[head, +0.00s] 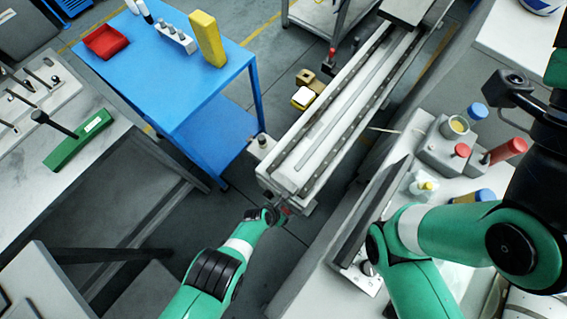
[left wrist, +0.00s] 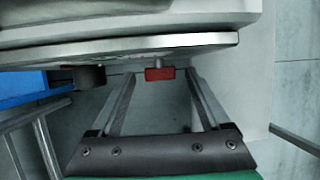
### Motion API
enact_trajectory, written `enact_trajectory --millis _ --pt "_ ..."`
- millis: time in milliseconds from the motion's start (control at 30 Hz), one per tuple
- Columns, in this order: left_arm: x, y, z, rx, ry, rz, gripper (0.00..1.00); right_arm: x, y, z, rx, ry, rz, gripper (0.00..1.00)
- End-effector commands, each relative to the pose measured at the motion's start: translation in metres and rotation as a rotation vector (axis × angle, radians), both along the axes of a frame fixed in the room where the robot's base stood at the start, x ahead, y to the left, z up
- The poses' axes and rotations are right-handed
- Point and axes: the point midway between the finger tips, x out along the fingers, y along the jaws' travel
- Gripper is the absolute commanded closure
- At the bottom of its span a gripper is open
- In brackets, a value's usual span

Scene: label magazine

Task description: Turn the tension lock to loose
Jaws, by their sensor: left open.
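The tension lock appears to be the small red piece (left wrist: 160,74) on a short grey stem, under the pale rim of a machine part in the left wrist view. In the head view a bit of red (head: 286,211) shows at the near end of the long rail, partly hidden by my gripper. My left gripper (head: 277,212) is there at the rail's end. In the left wrist view its two fingers (left wrist: 160,88) are open, one on each side of the red piece, with gaps visible. My right gripper is out of view.
The long grey rail (head: 325,110) runs away to the upper right. A blue table (head: 185,75) with a red tray and a yellow block stands left of it. A bench (head: 400,165) with bottles and jars stands on the right. Floor shows below the rail's end.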

Motion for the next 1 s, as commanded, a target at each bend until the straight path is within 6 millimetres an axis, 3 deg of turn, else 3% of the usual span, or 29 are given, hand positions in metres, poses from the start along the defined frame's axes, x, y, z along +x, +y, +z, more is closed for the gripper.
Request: enact_trajectory --millis 233,667,1000 --pt "0.0 0.0 0.0 0.0 0.0 0.0 0.2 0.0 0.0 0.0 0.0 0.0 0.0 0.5" --pt "0.0 0.0 0.0 0.0 0.0 0.0 0.97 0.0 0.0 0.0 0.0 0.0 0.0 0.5" --pt "0.002 0.003 -0.004 -0.086 0.07 0.005 1.0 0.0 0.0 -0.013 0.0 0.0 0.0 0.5"
